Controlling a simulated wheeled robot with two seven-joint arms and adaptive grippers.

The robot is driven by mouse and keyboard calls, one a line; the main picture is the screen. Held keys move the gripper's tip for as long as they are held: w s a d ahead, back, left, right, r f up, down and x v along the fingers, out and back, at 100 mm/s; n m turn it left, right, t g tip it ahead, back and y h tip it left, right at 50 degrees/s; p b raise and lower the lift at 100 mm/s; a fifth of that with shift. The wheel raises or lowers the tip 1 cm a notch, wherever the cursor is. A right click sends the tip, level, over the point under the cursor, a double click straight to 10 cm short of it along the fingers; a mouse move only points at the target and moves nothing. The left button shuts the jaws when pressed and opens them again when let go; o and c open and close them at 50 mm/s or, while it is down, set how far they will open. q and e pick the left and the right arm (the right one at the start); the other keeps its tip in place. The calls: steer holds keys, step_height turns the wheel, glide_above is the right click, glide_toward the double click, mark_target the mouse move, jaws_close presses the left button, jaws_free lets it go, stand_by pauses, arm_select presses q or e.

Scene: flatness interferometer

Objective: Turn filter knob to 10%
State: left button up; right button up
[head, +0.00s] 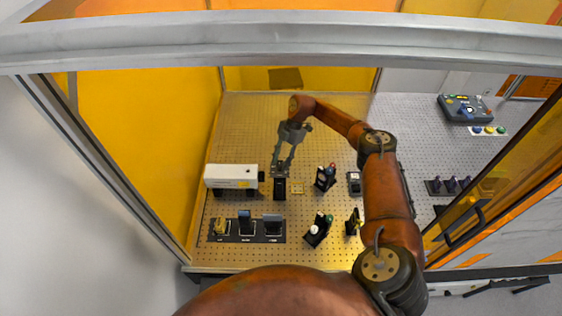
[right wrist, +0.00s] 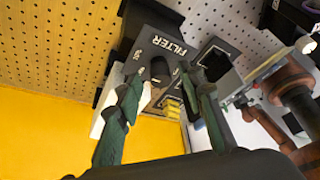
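The filter unit is a black box with a white "FILTER" label (right wrist: 170,45) in the right wrist view. Its dark round filter knob (right wrist: 159,69) sits on that face; small white marks beside it are too small to read surely. In the head view the unit (head: 280,188) is a small black block right of the white housing. My right gripper (head: 281,168) points down over it. In the right wrist view the right gripper (right wrist: 158,78) is open, its green fingertips either side of the knob, with gaps visible; contact cannot be told. My left gripper is not in view.
A white housing (head: 230,175) stands just left of the filter unit. A black panel with several modules (head: 246,229) lies nearer, and black optic mounts (head: 325,177) stand to the right. A metal frame beam (head: 280,38) crosses above the perforated board (head: 250,115), whose back is clear.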

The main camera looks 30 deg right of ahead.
steer(key=v, duration=1.2)
